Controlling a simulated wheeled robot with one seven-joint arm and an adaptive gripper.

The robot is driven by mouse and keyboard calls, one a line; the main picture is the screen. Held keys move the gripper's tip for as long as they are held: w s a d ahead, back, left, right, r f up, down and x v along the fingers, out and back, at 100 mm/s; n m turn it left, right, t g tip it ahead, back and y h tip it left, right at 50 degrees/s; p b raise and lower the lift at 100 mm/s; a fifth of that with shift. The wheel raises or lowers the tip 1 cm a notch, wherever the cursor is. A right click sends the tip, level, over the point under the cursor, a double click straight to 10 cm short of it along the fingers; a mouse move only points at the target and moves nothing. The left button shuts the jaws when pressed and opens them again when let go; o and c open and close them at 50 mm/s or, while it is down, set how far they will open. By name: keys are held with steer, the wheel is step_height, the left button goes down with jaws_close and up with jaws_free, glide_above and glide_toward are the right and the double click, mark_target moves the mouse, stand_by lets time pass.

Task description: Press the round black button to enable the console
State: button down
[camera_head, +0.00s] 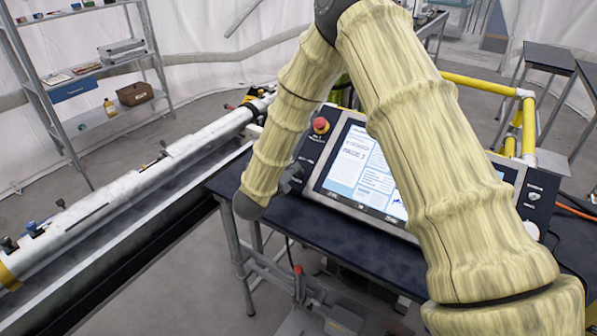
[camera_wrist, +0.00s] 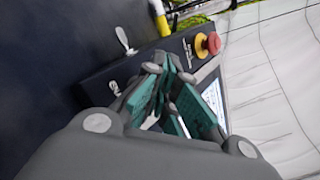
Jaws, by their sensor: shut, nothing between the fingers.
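The console (camera_head: 358,165) stands on a dark table, with a lit screen and a dark control panel on its left side. A red mushroom button on a yellow base (camera_head: 320,126) sits at the top of that panel; it also shows in the wrist view (camera_wrist: 207,43). My gripper (camera_wrist: 168,75) is shut and empty, its teal-padded fingers over or in front of the left panel. In the head view my gripper (camera_head: 291,179) is mostly hidden behind my arm. I cannot make out the round black button; my fingers cover part of the panel.
A metal toggle or lever (camera_wrist: 125,40) stands beside the panel in the wrist view. A long white rail (camera_head: 130,190) runs left of the dark table (camera_head: 330,235). Yellow tubing (camera_head: 480,85) is behind the console. A shelf rack (camera_head: 85,70) stands at the back left.

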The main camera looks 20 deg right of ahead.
steer(key=shift+w+d+f+b, duration=0.2)
steer(key=shift+f+b, duration=0.15)
steer(key=shift+b, duration=0.2)
steer(key=shift+w+d+f+b, duration=0.15)
steer(key=shift+f+b, duration=0.15)
steer(key=shift+b, duration=0.25)
stand_by(0.7)
steer(key=shift+s+a+r, duration=0.1)
steer(key=shift+s+r, duration=0.05)
steer(key=shift+r, duration=0.05)
stand_by(0.3)
steer(key=shift+s+a+r, duration=0.2)
steer(key=shift+a+r, duration=0.05)
steer(key=shift+r, duration=0.2)
steer(key=shift+r, duration=0.1)
steer(key=r, duration=0.1)
steer(key=s+a+r, duration=0.1)
steer(key=a+r, duration=0.1)
steer(key=r, duration=0.1)
steer(key=shift+s+a, duration=0.1)
steer(key=shift+s, duration=0.3)
stand_by(0.8)
